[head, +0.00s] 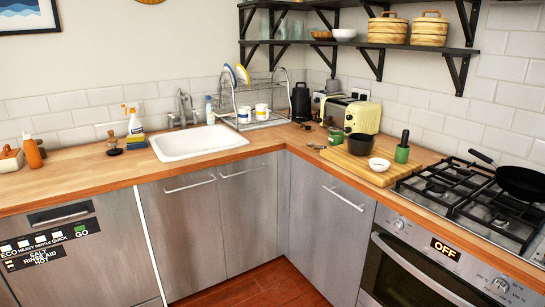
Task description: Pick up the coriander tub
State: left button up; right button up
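No thing is readable as the coriander tub by a label. A small green container (336,138) stands on the wooden counter at the back left of the cutting board. A green pot (402,154) with a dark upright handle or pestle stands on the right part of the board. I cannot tell whether either is the coriander tub. Neither of my grippers is in view.
The cutting board (349,164) also bears a dark bowl (360,145) and a white bowl (379,164). A yellow toaster (363,117) stands behind. A gas hob (473,200) with a black pan (522,182) is right. The sink (197,144) is left.

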aim_at(336, 138)
jog(key=i+j+z, duration=0.1)
jog(key=i, duration=1.5)
jog(key=i+j+z, duration=0.15)
jog(key=i+z, duration=0.25)
jog(key=i, duration=0.15)
jog(key=i+j+z, duration=0.4)
jog(key=i, duration=0.15)
jog(key=i+j+z, duration=0.4)
jog(key=i+j, duration=0.05)
jog(key=i, duration=0.05)
